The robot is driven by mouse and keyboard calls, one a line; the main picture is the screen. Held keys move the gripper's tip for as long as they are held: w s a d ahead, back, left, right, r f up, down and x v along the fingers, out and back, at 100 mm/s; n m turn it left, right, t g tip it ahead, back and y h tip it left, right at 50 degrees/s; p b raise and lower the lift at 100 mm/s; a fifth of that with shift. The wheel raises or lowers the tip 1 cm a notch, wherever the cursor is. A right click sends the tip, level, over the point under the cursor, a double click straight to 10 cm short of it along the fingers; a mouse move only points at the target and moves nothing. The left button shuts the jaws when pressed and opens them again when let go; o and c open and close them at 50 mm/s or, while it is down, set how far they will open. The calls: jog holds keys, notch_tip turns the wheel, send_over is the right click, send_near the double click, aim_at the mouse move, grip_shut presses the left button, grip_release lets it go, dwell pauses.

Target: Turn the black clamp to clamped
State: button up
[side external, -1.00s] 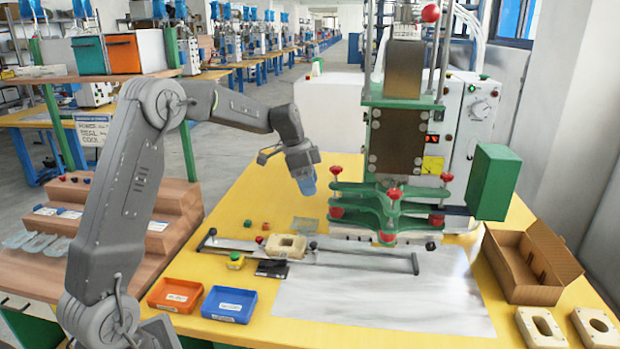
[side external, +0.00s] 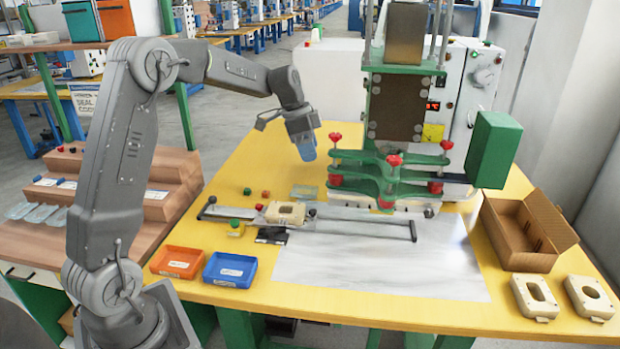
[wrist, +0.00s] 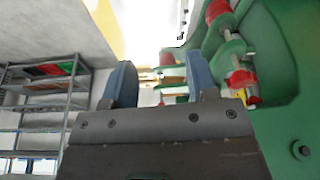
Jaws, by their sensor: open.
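In the side view, a cream nest (side external: 285,213) sits on a rail on the yellow table. A small black-knobbed part (side external: 312,212) at its right end looks like the black clamp; it is too small to tell its position. A red knob (side external: 259,207) is at the nest's left. My gripper (side external: 306,152) points down, above and behind the nest, left of the green press, touching nothing. In the wrist view its blue fingers (wrist: 160,85) are apart and empty. I cannot make out the black clamp there.
The green press head (side external: 385,175) with red knobs is close to my gripper's right; its green plate (wrist: 290,80) fills the wrist view's right side. Orange (side external: 176,262) and blue (side external: 229,270) trays lie in front. A cardboard box (side external: 525,235) is at right.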

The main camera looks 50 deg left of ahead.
jog(key=m+h, duration=0.1)
jog(key=m, duration=0.1)
send_near(312, 210)
jog(key=x, duration=0.8)
jog(key=shift+d+f, duration=0.1)
jog(key=shift+f, duration=0.15)
